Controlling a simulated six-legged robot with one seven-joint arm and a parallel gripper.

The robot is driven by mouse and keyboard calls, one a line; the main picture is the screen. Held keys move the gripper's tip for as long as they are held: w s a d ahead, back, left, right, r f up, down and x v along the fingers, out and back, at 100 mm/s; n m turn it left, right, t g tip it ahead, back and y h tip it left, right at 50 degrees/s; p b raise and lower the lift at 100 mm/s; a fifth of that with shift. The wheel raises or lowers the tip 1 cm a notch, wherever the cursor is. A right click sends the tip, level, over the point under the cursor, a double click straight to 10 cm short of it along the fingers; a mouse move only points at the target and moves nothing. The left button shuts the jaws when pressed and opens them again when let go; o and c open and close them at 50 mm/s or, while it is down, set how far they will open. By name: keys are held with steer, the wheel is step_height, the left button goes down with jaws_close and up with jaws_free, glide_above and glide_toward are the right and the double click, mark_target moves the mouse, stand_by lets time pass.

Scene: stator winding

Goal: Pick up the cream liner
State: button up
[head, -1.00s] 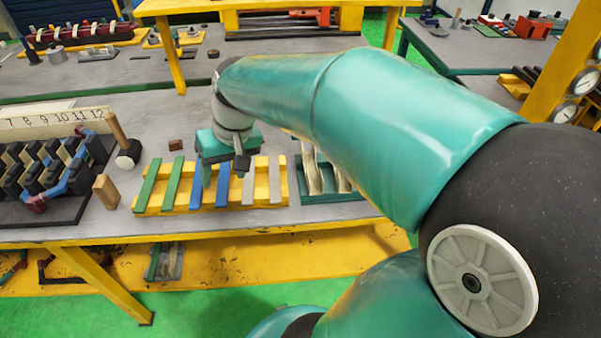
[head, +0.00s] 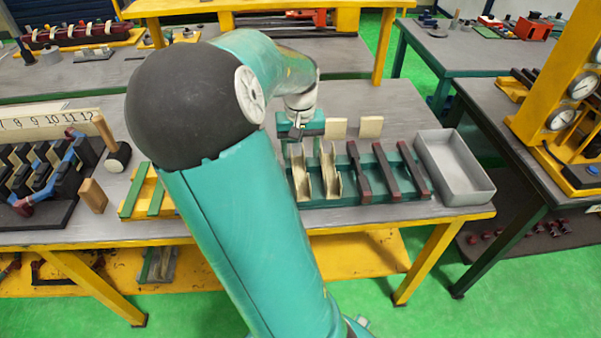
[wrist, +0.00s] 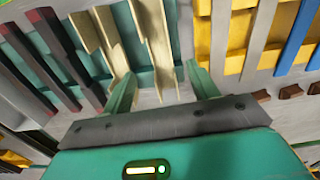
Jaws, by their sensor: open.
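Two cream liners, thin folded channels, sit side by side in the left part of a green rack (head: 350,200) in the head view: a left one (head: 300,172) and a right one (head: 330,176). My gripper (head: 303,138) is at the far edge of the rack, near the left liner's far end. In the wrist view my gripper (wrist: 160,72) is open and empty. One cream liner (wrist: 153,40) lies in line between its fingers, with no visible grip on it; the other liner (wrist: 95,42) is to the left. The fingertips' height above the liner is unclear.
Dark red bars (head: 387,172) fill the rack's right part. A grey tray (head: 455,165) stands right of it. Two cream blocks (head: 370,127) stand behind. A yellow rack (head: 150,195) with coloured strips is left, partly hidden by my arm.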

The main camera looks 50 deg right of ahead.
mark_target(300, 176)
step_height(300, 176, down, 8)
steer(key=shift+r, duration=0.25)
steer(key=c, duration=0.9)
